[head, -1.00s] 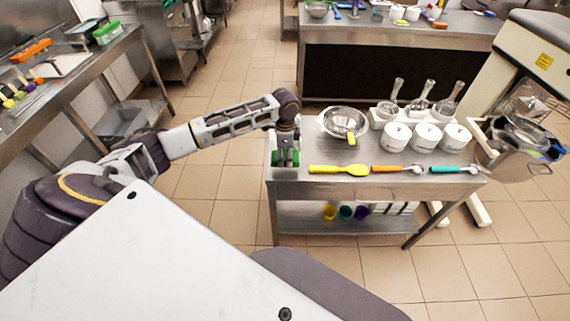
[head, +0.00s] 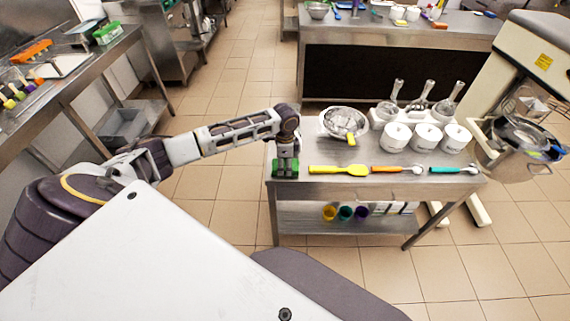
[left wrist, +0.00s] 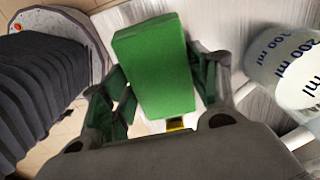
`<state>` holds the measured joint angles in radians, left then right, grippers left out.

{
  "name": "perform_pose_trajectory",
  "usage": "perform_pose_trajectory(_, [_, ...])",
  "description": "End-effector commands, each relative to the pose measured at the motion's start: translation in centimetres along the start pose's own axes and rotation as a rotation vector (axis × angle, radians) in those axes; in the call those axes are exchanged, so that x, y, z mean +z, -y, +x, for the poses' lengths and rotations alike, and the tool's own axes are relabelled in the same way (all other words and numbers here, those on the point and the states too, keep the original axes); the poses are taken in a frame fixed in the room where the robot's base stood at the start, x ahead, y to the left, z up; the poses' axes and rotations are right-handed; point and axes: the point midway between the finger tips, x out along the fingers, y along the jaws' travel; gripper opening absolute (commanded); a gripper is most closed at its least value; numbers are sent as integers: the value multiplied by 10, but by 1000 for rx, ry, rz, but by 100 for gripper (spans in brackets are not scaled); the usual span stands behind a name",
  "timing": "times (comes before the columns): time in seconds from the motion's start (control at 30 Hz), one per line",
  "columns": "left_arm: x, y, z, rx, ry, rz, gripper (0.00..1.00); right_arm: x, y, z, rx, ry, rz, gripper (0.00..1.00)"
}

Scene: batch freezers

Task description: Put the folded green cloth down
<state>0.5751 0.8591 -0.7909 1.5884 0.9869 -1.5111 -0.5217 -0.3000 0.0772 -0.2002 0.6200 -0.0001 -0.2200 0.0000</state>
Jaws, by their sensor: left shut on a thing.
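The folded green cloth (head: 285,169) is at the left end of the steel table (head: 330,186). My left gripper (head: 286,158) points down and is shut on the cloth. In the left wrist view the cloth (left wrist: 155,60) is a thick green block between the two fingers of my left gripper (left wrist: 158,85). The cloth is at or very near the table top; I cannot tell whether it touches. My right gripper is not in view.
To the right on the table are a yellow spatula (head: 340,170), an orange-handled scoop (head: 392,170), a teal-handled scoop (head: 452,170), a metal bowl (head: 345,121) and white tubs (head: 426,138). A machine with a metal bowl (head: 520,155) stands at the table's right end.

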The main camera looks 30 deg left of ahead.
Motion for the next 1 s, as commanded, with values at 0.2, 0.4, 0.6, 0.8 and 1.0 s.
perform_pose_trajectory(0.2, [0,0,0,0,0,0,37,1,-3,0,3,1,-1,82])
perform_pose_trajectory(0.4, [0,0,3,0,0,0,37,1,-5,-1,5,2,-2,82])
perform_pose_trajectory(0.6, [0,0,3,0,0,0,82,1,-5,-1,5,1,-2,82])
perform_pose_trajectory(0.8, [0,0,3,0,0,0,82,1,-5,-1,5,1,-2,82])
perform_pose_trajectory(1.0, [0,0,2,-1,0,1,82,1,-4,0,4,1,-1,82])
